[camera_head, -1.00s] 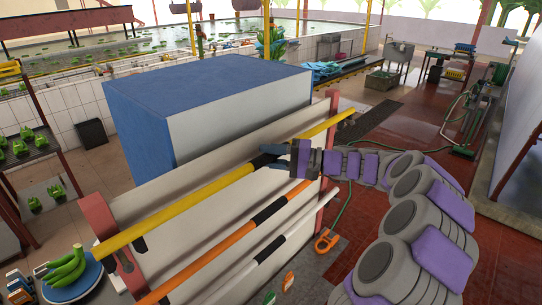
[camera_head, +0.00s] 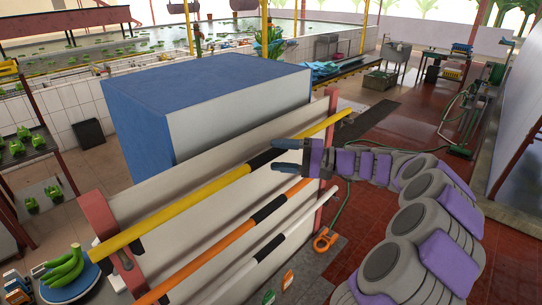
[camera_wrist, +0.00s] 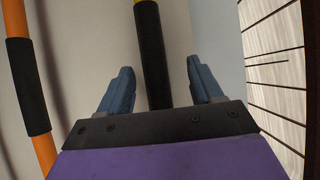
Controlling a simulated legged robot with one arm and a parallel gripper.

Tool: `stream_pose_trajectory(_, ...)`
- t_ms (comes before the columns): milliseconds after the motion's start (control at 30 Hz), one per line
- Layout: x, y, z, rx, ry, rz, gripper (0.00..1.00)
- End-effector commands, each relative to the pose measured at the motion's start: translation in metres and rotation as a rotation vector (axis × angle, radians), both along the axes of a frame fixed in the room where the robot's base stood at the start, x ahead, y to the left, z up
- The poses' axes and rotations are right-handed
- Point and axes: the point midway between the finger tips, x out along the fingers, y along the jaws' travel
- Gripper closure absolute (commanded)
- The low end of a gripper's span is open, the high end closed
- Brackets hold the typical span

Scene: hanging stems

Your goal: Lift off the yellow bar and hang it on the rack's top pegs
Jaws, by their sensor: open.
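The yellow bar (camera_head: 190,199) lies across the front of the rack (camera_head: 98,222), sloping in the picture from lower left to upper right. Its black middle grip (camera_head: 265,158) also shows in the wrist view (camera_wrist: 151,50). My gripper (camera_head: 274,156) is at that grip from the right side, jaws open. In the wrist view its two blue fingers (camera_wrist: 158,72) stand on either side of the black grip, with a gap on both sides. Whether the fingertips reach past the bar is hard to tell. The top pegs are not clearly visible.
An orange bar (camera_head: 215,249) and a white bar (camera_head: 240,263) hang below the yellow one, each with a black grip. A large blue-topped box (camera_head: 205,85) stands behind the rack. Green bananas (camera_head: 65,268) lie at lower left. Red tiled floor is open at right.

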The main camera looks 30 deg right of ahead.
Motion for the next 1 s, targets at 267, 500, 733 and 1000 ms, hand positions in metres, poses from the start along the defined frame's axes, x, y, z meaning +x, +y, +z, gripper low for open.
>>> stream_pose_trajectory(267,-0.037,-0.053,-0.001,0.002,-0.003,-0.003,0.35)
stream_pose_trajectory(500,-0.066,-0.093,-0.004,0.002,0.003,-0.004,0.35)
stream_pose_trajectory(733,-0.078,-0.108,-0.002,0.001,0.002,0.0,0.35)
stream_pose_trajectory(1000,-0.081,-0.11,-0.001,0.002,0.002,0.001,0.35)
